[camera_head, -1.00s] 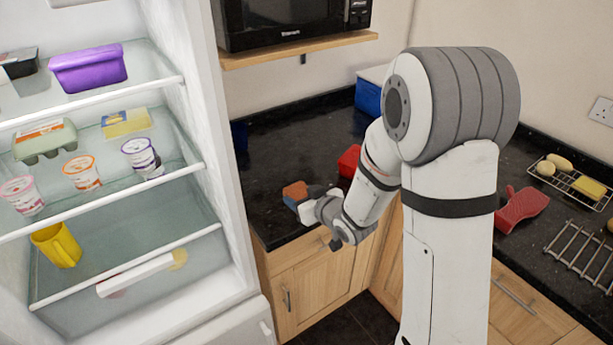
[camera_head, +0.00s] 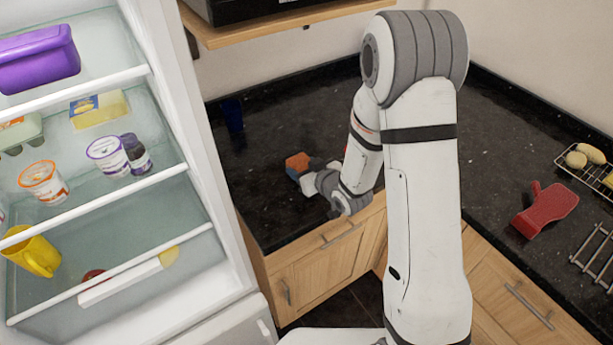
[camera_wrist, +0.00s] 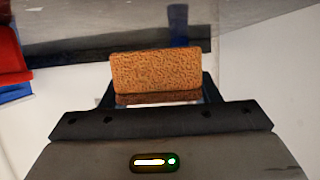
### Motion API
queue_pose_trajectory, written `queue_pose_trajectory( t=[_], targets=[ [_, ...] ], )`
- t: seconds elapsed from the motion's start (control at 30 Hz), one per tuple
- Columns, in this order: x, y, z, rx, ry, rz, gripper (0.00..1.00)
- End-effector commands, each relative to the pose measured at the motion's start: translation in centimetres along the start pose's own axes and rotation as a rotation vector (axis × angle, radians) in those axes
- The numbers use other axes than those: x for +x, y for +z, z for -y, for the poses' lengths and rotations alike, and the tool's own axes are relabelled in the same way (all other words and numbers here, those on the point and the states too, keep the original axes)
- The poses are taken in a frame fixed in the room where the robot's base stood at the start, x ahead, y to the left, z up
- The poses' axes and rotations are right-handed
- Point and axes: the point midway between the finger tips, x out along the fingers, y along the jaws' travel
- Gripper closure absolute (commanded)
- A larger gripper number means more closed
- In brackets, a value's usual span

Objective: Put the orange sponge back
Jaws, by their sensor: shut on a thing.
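The orange sponge (camera_wrist: 157,72) is held between the fingers of my gripper (camera_wrist: 157,97) in the wrist view, its textured long side facing the camera. In the head view the sponge (camera_head: 297,163) shows as a small orange block at the tip of my gripper (camera_head: 306,178). My gripper is shut on it, over or near the dark granite counter (camera_head: 270,215) close to its front edge. I cannot tell from these views how high the sponge is above the counter. No place that clearly belongs to the sponge can be made out.
An open fridge (camera_head: 130,210) with cups and a purple box stands at left. A dark blue cup (camera_head: 232,115) stands at the counter's back left. A red object (camera_head: 546,209) and a wire rack (camera_head: 590,165) with food lie at right. A wooden shelf (camera_head: 290,22) hangs above.

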Motion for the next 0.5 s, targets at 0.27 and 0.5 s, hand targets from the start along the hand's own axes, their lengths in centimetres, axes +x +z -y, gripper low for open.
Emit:
queue_pose_trajectory(
  t=[0.27,0.5],
  targets=[
    [1.0,2.7,-0.1,0.003,0.001,0.003,0.65],
    [1.6,4.0,-0.1,0.000,0.003,-0.001,0.65]
  ],
)
